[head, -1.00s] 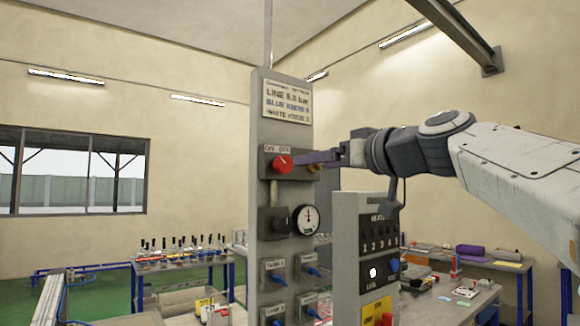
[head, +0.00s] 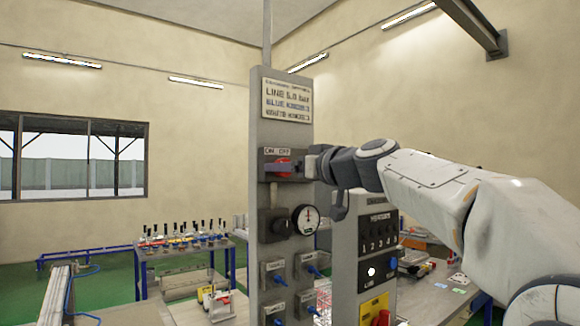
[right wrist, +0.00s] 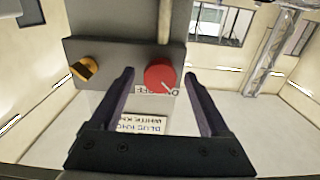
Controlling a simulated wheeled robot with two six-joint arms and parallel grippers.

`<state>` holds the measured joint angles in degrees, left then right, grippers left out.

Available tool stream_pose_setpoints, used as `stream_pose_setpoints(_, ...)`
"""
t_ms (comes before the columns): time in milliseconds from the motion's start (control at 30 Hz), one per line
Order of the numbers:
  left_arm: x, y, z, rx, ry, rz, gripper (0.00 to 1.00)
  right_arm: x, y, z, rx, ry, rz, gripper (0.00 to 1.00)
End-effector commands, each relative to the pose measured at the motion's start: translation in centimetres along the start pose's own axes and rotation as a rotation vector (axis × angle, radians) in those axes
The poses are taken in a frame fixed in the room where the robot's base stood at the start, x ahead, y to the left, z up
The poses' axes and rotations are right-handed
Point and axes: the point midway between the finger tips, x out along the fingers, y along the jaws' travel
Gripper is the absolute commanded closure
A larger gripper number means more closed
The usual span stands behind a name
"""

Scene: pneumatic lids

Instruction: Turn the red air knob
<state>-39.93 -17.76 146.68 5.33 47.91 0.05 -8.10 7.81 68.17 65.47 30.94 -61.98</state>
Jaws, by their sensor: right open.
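The red air knob (head: 284,166) sits on the ON/OFF box (head: 266,176) near the top of the grey panel. My right gripper (head: 276,168) is at the knob in the head view, and its fingers partly cover it. In the right wrist view the red knob (right wrist: 160,76) lies between the two purple fingertips of my right gripper (right wrist: 158,75). The fingers are open, with a gap visible on each side of the knob. A white mark shows on the knob's face. My left gripper is in neither view.
An orange-yellow knob (right wrist: 85,68) sits on the same box beside the red one. Below are a black knob (head: 273,224), a round gauge (head: 306,219) and several blue-handled valves. A numbered grey control box (head: 378,235) stands right of the panel, beneath my right arm.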

Motion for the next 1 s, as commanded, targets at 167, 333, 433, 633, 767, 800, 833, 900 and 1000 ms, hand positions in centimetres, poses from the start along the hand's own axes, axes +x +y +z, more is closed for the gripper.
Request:
stream_pose_setpoints(167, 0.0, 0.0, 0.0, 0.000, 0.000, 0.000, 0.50, 0.0, 0.0, 0.0, 0.000, 0.000, 0.000, 0.70)
stream_pose_setpoints(333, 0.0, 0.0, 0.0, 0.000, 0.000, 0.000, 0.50, 0.0, 0.0, 0.0, 0.001, 0.000, 0.001, 1.00)
stream_pose_setpoints(433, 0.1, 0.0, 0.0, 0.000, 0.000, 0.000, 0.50, 0.0, 0.0, 0.0, 0.007, 0.000, 0.001, 1.00)
stream_pose_setpoints(633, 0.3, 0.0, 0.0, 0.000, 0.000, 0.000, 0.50, 0.0, 0.1, 0.1, 0.062, -0.001, 0.001, 1.00)
stream_pose_setpoints(767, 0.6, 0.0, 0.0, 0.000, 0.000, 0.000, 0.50, 0.0, 0.1, 0.1, 0.138, 0.001, 0.002, 1.00)
stream_pose_setpoints(800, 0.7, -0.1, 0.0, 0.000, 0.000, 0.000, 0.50, 0.0, 0.1, 0.1, 0.168, 0.001, 0.002, 1.00)
stream_pose_setpoints(833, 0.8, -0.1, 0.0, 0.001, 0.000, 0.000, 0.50, 0.0, 0.1, 0.1, 0.191, 0.001, 0.002, 1.00)
stream_pose_setpoints(900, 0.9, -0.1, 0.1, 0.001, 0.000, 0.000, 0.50, 0.0, 0.1, 0.1, 0.251, 0.000, 0.003, 1.00)
stream_pose_setpoints(1000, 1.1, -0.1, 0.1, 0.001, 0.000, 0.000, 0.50, 0.0, 0.1, 0.1, 0.346, 0.002, 0.003, 1.00)
